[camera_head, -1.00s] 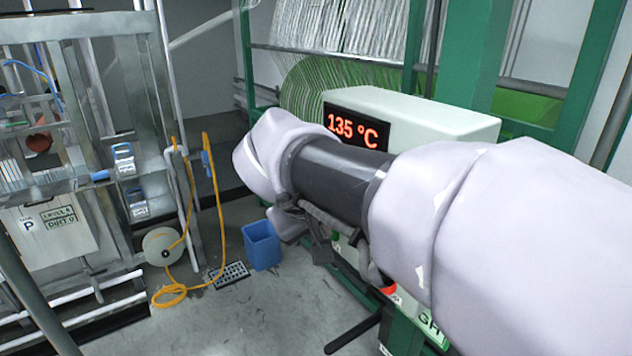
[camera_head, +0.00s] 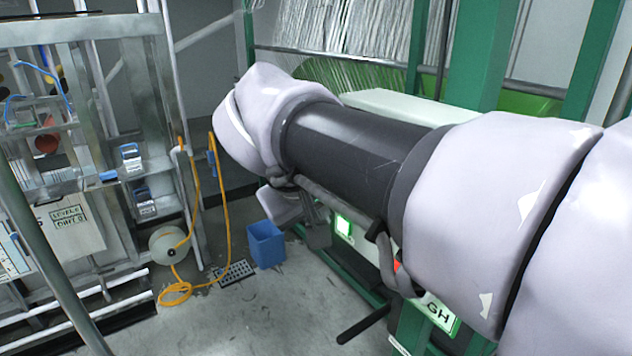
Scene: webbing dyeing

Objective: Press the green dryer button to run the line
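The green dryer button (camera_head: 343,226) shows as a small lit green square with a pale centre on the green-framed machine, just below my dark arm link. My gripper (camera_head: 318,236) is only partly in view, as dark grey parts just left of the button. The rest of it is hidden by my arm's white-covered joint. Whether its fingers are open or shut does not show, and I cannot tell whether it touches the button or panel.
A red part (camera_head: 396,265) sits right of the button, partly behind a dark part of my arm. A blue bin (camera_head: 265,245) stands on the floor at left. A yellow hose (camera_head: 226,215) and a metal rack (camera_head: 90,120) are farther left. Open floor lies in front.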

